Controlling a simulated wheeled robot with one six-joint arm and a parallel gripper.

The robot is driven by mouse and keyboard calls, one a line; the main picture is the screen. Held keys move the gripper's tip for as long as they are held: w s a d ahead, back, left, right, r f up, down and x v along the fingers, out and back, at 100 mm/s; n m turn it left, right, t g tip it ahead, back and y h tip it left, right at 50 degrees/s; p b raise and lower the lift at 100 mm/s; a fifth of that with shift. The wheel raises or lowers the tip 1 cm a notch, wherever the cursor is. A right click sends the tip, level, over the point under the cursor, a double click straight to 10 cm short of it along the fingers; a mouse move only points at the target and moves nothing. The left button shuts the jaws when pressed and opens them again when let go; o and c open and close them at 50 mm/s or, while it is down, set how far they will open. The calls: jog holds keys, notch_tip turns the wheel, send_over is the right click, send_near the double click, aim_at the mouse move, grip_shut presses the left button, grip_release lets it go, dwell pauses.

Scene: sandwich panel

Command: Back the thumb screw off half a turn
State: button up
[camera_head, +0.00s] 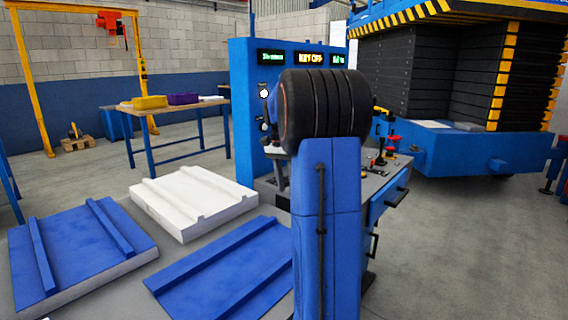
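I cannot pick out the thumb screw in the head view. A grey control console (375,190) stands behind my blue arm link, with several small red and black knobs and levers (386,150) on its top. They are too small to tell apart, and my arm covers the console's middle. A dark part just left of my arm looks like my gripper (281,183), pointing down near the console's left side. It is partly hidden, and its fingers and anything between them cannot be made out.
A blue cabinet (242,110) with lit displays and dials stands behind the console. Blue panels (85,250) and a white panel (195,200) lie at the left. A large press (470,150) stands at the right. The floor at lower right (470,250) is clear.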

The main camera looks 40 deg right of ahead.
notch_tip(320, 180, up, 9)
jog(key=w, duration=0.1)
jog(key=shift+w+f, duration=0.15)
jog(key=shift+w, duration=0.1)
jog(key=shift+a, duration=0.1)
dwell(0.4)
